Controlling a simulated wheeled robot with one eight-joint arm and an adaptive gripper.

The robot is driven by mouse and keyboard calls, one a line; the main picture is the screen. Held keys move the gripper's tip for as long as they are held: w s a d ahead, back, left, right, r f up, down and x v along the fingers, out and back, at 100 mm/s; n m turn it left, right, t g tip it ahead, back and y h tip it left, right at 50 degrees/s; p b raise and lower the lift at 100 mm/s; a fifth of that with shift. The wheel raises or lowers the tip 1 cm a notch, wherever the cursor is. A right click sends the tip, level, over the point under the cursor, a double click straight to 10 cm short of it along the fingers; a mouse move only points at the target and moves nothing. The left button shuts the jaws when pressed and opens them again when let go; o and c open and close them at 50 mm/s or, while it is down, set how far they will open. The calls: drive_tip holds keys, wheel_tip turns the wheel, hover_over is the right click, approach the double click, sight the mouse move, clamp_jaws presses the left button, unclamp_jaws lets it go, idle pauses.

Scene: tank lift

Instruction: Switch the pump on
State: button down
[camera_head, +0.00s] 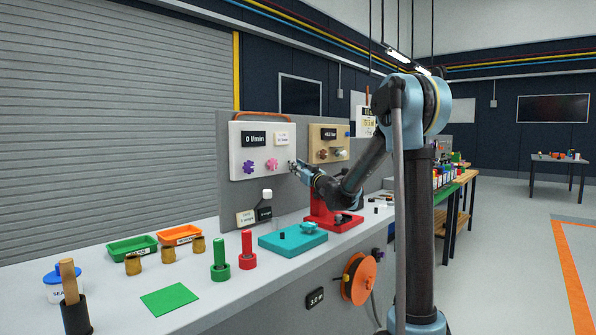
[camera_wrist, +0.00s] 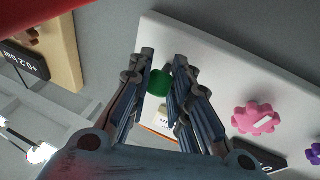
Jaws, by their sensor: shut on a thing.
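In the head view the white panel (camera_head: 237,165) carries a display (camera_head: 255,138) reading "0 l/min", a purple knob (camera_head: 248,167) and a pink knob (camera_head: 271,164). My gripper (camera_head: 295,166) is at the panel's right edge. In the wrist view my gripper (camera_wrist: 160,82) has its fingertips on either side of a small green knob (camera_wrist: 159,83) in front of the white panel (camera_wrist: 200,50) and is shut on it. The pink knob (camera_wrist: 255,118) lies apart from the fingers. The fingers hide the green knob in the head view. No label on it can be read.
A beige panel (camera_head: 322,146) with its own display stands to the right. A red stand (camera_head: 322,213) and a teal block (camera_head: 292,239) are below my arm. A green mat (camera_head: 169,299) lies in front.

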drive_tip(key=c, duration=1.4)
unclamp_jaws()
drive_tip(key=v, duration=1.2)
drive_tip(key=shift+f, duration=0.1)
